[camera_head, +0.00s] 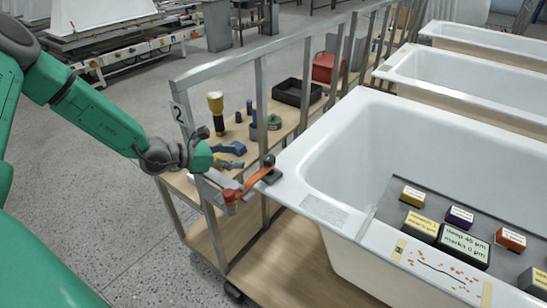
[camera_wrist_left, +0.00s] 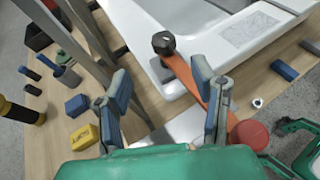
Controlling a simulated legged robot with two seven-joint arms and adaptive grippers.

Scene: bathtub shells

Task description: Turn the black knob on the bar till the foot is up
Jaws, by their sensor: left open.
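An orange bar (camera_head: 250,184) runs from a red round end (camera_head: 230,197) to a black knob (camera_head: 268,160) by the near corner of the white bathtub (camera_head: 297,165). In the left wrist view the black knob (camera_wrist_left: 163,43) lies ahead, just beyond my fingertips, and the orange bar (camera_wrist_left: 186,80) passes beside the right-hand finger. The red end (camera_wrist_left: 248,135) is near the palm. My left gripper (camera_wrist_left: 165,95) is open and empty, with its fingers apart; in the head view it (camera_head: 236,165) hovers at the bar. I cannot make out the foot clearly.
The rail's posts stand close to my left gripper. Several labelled boxes sit on a grey board (camera_head: 385,205) across the tub.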

